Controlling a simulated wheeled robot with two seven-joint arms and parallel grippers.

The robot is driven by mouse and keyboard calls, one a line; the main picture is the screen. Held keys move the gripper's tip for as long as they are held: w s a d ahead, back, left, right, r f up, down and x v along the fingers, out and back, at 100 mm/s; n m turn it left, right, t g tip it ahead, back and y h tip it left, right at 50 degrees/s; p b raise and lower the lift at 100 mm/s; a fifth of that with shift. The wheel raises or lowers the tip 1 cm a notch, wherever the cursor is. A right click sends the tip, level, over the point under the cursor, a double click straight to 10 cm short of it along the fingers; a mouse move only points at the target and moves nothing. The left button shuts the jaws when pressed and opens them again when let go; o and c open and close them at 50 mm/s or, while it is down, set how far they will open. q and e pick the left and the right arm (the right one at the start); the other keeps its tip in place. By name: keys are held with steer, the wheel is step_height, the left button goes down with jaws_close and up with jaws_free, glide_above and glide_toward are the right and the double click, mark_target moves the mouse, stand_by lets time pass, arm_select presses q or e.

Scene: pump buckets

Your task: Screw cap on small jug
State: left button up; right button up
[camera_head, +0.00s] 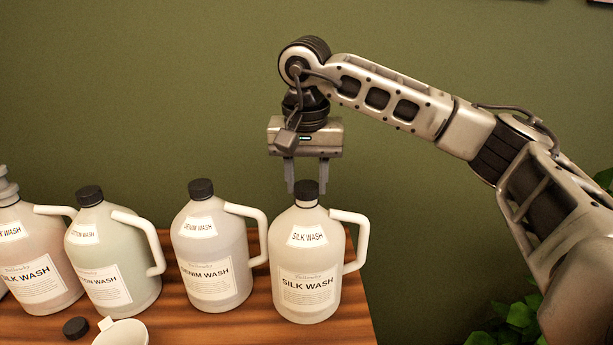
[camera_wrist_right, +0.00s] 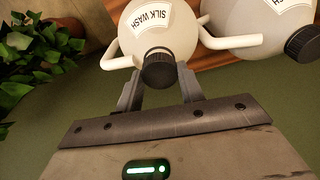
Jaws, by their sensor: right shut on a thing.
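The jug at the right end of the row, labelled "SILK WASH" (camera_head: 306,262), stands upright on the table with a white side handle; its upper part shows upside down in the right wrist view (camera_wrist_right: 152,24). Its black ribbed cap (camera_head: 307,194) sits on the neck; how tightly I cannot tell. My right gripper (camera_head: 307,187) points straight down from above, its two fingers on either side of this cap and shut on it. The cap shows between the fingers in the right wrist view (camera_wrist_right: 159,70). A loose black cap (camera_head: 76,327) lies near the front edge. My left gripper is not in view.
Other capped jugs stand to the left: "DENIM WASH" (camera_head: 212,262), a greenish jug (camera_head: 112,262) and a pump-topped one (camera_head: 36,262). A white cup (camera_head: 120,333) is at the front of the wooden table (camera_head: 345,322). A green wall is behind; plants stand at right.

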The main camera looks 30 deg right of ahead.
steer(key=shift+f, duration=0.3)
stand_by(0.5)
steer(key=o, duration=1)
step_height(320, 180, up, 16)
steer(key=s+a+p, duration=0.1)
steer(key=p, duration=0.1)
steer(key=shift+s, duration=0.3)
steer(key=shift+a+f, duration=0.1)
steer(key=shift+f, duration=0.05)
